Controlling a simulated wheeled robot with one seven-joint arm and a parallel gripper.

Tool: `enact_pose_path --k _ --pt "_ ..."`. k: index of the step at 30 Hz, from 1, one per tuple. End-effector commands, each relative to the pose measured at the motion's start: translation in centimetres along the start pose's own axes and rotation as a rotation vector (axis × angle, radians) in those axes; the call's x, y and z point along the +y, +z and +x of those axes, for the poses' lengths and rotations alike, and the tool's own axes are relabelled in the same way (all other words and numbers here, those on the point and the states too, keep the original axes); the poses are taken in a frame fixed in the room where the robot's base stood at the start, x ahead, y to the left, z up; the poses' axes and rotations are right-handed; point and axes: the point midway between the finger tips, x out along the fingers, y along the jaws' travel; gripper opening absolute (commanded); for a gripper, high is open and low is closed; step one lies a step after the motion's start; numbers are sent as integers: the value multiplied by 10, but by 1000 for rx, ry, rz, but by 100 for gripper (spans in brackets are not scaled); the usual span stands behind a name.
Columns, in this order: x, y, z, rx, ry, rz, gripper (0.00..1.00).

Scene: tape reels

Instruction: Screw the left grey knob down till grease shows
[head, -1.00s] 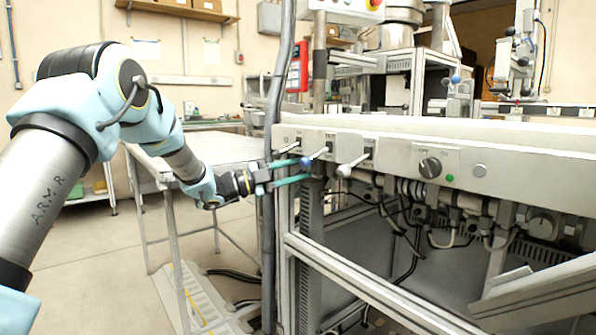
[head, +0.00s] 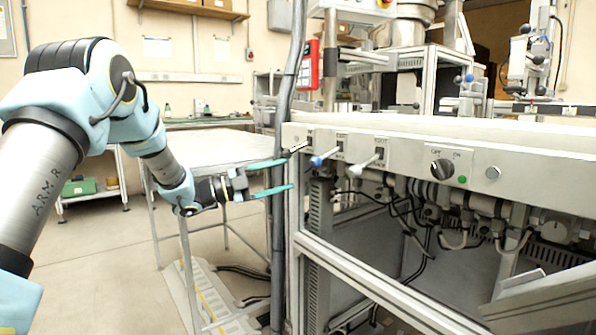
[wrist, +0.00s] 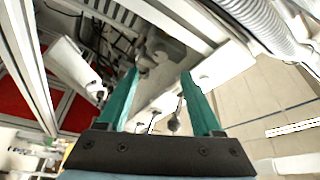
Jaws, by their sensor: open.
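My gripper (head: 289,174) is open, its two teal fingers spread and empty, at the left end of the grey machine panel (head: 405,150). It also shows in the wrist view (wrist: 160,74). I cannot tell which part is the left grey knob. I see no grease.
A grey vertical pole (head: 283,95) stands close behind the fingers. Cables and fittings (head: 400,195) hang under the panel. A pale table (head: 195,150) stands behind my arm. The floor (head: 110,260) at the left is open.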

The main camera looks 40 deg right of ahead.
Motion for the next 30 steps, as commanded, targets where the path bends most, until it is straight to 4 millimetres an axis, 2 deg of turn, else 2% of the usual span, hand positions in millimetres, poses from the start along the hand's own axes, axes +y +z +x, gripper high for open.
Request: enact_pose_path --k 3,9,30 --pt "0 0 -18 -1 0 -1 67" --pt "0 0 -31 1 0 -1 67" --pt "0 0 -31 2 0 -1 67"
